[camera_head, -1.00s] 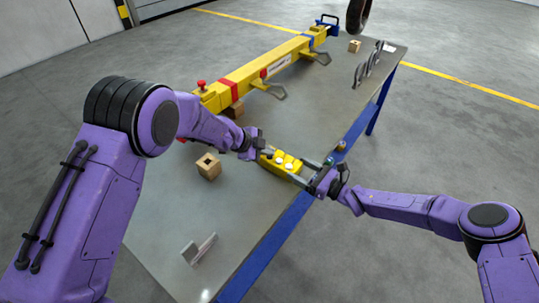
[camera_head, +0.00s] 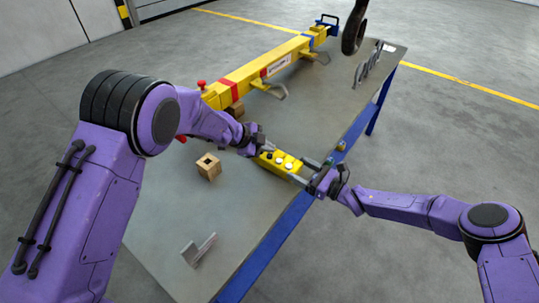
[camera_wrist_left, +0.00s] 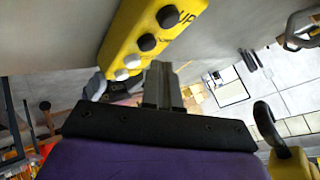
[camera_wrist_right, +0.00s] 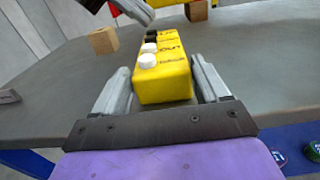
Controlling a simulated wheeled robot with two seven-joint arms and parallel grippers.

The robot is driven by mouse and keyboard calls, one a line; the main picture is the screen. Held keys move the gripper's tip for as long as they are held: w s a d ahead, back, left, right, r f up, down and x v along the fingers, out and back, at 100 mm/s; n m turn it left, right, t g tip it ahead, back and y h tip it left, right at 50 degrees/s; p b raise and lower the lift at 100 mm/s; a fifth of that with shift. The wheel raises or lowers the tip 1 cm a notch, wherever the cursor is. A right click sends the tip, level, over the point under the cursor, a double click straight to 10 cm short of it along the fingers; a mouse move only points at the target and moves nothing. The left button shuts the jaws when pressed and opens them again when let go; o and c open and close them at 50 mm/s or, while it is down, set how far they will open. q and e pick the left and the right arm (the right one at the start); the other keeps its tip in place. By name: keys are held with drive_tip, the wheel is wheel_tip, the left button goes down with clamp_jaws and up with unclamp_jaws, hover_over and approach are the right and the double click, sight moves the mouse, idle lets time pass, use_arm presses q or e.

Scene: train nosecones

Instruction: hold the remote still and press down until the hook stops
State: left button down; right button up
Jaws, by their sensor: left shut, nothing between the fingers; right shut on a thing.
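The yellow remote (camera_head: 283,163) lies near the table's right edge, with black and white buttons on top. It also shows in the left wrist view (camera_wrist_left: 130,45), with "UP" lettering by the end black button. My right gripper (camera_wrist_right: 160,90) is shut on its near end, one finger on each side. My left gripper (camera_head: 262,146) is shut and empty at the remote's far end, by the black buttons. In the left wrist view its fingertips (camera_wrist_left: 161,72) appear beside the remote; contact cannot be told. The dark hook (camera_head: 353,32) hangs above the table's far end.
A yellow beam (camera_head: 245,78) with red bands and grey hooks lies along the table's left side. A wooden block (camera_head: 208,167) with a hole and a grey bracket (camera_head: 197,250) stand on the near table (camera_head: 165,225). Grey plates (camera_head: 368,66) stand at the far right.

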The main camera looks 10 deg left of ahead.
sight(267, 157)
use_arm(q)
wheel_tip(267, 157, up, 5)
drive_tip(key=shift+r, duration=0.1)
idle(0.6)
idle(0.5)
use_arm(e)
drive_tip(key=o, duration=1.4)
drive_tip(key=shift+v, duration=6)
